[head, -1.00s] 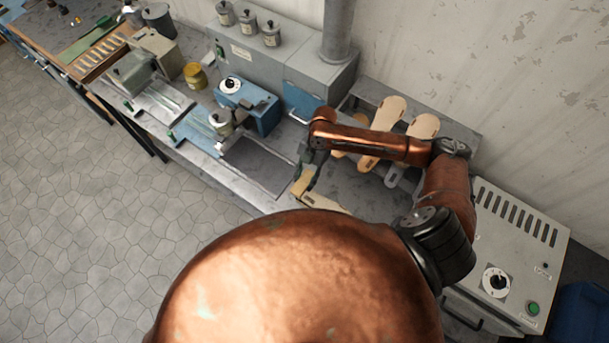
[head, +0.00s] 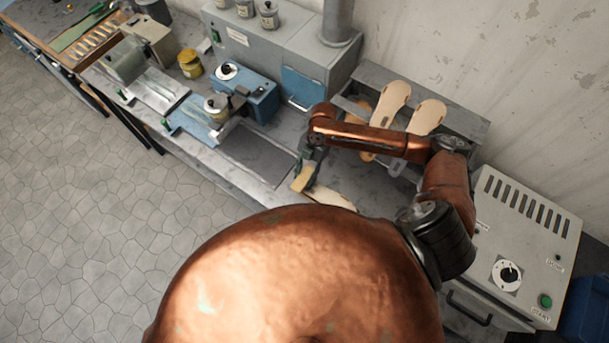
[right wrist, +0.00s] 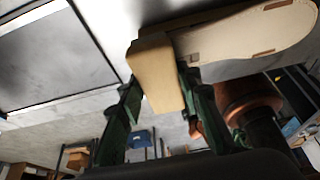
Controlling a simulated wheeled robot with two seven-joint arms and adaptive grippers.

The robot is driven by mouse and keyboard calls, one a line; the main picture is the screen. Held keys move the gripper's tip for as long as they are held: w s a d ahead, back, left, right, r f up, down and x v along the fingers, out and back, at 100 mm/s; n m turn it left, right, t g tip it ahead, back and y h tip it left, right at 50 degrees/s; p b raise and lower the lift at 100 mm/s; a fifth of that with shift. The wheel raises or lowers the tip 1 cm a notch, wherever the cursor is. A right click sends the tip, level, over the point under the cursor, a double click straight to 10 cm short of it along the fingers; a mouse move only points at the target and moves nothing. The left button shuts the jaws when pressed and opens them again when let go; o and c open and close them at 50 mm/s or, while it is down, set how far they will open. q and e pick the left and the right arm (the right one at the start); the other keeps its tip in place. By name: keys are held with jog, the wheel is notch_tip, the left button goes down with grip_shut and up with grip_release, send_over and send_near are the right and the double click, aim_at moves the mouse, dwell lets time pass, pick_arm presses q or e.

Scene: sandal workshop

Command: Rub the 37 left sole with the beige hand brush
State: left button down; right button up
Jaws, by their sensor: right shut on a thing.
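My right gripper (head: 308,172) is shut on the beige hand brush (head: 302,182), a small block at the fingertips. In the right wrist view the brush (right wrist: 156,72) sits between the two dark green fingers (right wrist: 157,97). A pale beige sole (head: 333,199) lies on the bench beside the brush, partly hidden by my own body. In the right wrist view the sole (right wrist: 248,38) stretches right from the brush, which overlaps its near end. I cannot tell whether they touch. No size mark is readable. My left gripper is not in view.
More soles (head: 390,103) stand in a grey rack (head: 462,125) behind my right arm. A dark recessed plate (head: 257,155) lies left of the brush. A blue press (head: 248,95) and a yellow tin (head: 190,65) stand farther left. A grey control cabinet (head: 520,225) is at the right.

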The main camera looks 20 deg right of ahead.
jog(key=shift+f, duration=0.55)
dwell(0.4)
